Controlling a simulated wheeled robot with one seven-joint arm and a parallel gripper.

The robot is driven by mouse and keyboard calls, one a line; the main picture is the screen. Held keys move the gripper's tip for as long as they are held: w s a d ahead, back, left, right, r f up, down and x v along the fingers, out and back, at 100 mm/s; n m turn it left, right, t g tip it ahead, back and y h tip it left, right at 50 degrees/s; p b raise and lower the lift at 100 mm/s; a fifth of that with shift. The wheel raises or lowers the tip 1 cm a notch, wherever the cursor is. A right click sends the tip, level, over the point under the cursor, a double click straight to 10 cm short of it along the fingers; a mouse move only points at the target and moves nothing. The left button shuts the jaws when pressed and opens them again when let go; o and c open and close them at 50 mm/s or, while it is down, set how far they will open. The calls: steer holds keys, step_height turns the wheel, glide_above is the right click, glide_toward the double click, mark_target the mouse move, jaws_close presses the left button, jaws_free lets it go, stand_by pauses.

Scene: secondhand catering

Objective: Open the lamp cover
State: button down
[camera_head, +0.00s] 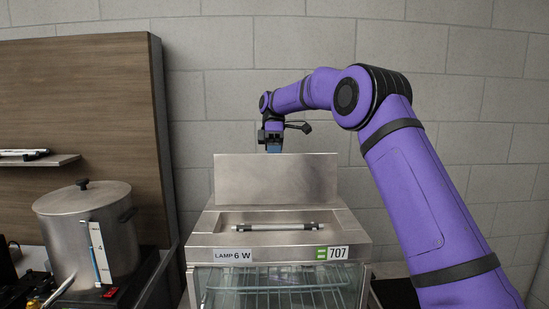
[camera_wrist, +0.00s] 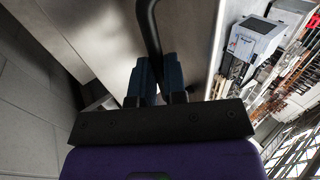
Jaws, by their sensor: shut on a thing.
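The lamp cover (camera_head: 276,180) is a flat metal panel standing about upright at the back of the metal cabinet top (camera_head: 205,223). Below it, a lamp tube (camera_head: 275,227) lies exposed in the recess. My gripper (camera_head: 273,147) is at the cover's top edge, partly hidden behind it. In the wrist view, my gripper's blue fingers (camera_wrist: 156,72) are shut on a dark curved handle (camera_wrist: 148,25) beside the metal panel (camera_wrist: 190,30). The handle is hidden in the head view.
A lidded steel pot (camera_head: 75,230) stands on a burner to the left. A wooden panel (camera_head: 85,120) with a small shelf (camera_head: 45,160) is behind it. The cabinet's glazed front shows wire racks (camera_head: 275,290). A block wall is close behind.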

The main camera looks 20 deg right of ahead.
steer(key=shift+f, duration=0.25)
steer(key=c, duration=1.2)
jaws_free()
steer(key=shift+o, duration=0.2)
steer(key=shift+r, duration=0.1)
steer(key=shift+r, duration=0.1)
